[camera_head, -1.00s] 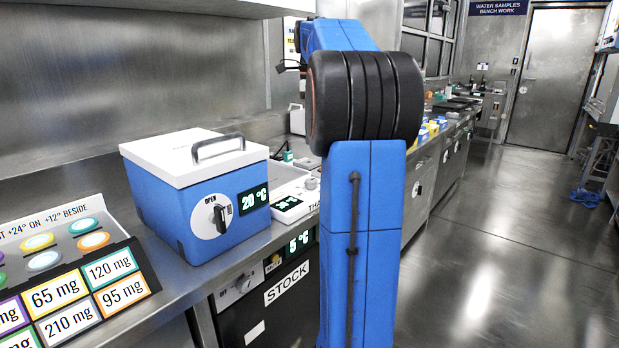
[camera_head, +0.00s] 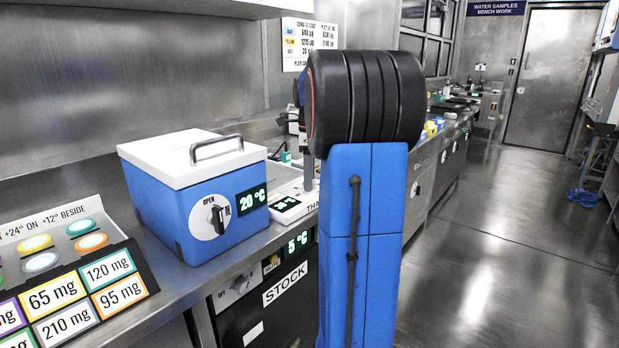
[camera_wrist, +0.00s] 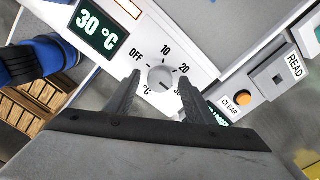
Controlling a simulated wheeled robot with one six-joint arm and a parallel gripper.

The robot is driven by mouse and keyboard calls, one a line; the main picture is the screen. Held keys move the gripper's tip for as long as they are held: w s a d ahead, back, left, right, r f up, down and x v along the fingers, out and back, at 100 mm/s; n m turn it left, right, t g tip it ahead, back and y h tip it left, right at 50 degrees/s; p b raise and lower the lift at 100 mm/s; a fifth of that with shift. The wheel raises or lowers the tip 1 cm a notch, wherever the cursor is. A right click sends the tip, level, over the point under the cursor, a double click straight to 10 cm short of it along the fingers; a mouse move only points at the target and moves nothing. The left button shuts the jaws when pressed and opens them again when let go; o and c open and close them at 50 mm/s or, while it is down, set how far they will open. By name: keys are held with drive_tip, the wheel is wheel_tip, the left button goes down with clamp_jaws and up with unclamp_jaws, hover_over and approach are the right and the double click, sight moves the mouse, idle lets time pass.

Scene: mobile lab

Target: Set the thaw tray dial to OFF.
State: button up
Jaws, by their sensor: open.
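The thaw tray dial (camera_wrist: 161,78) is a round light-grey knob on a white panel in the wrist view, with OFF, 10, 20 and a partly hidden 30 printed around it. Its pointer appears turned toward the 30 side. A display (camera_wrist: 97,29) on the same panel reads 30 °C. My gripper (camera_wrist: 157,80) is open, with one dark finger to each side of the dial; I cannot tell whether they touch it. In the head view the white thaw tray (camera_head: 292,207) sits behind the blue box, and my arm hides most of its dial area.
A blue box with a white lid (camera_head: 190,195) reads 20 °C and stands left of the tray. A STOCK cabinet (camera_head: 285,285) is below the bench. A device with READ (camera_wrist: 279,78) and CLEAR (camera_wrist: 240,98) buttons lies beside the tray panel. The floor at right is mostly clear.

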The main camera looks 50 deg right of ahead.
drive_tip(key=c, duration=1.1)
drive_tip(key=shift+o, duration=0.2)
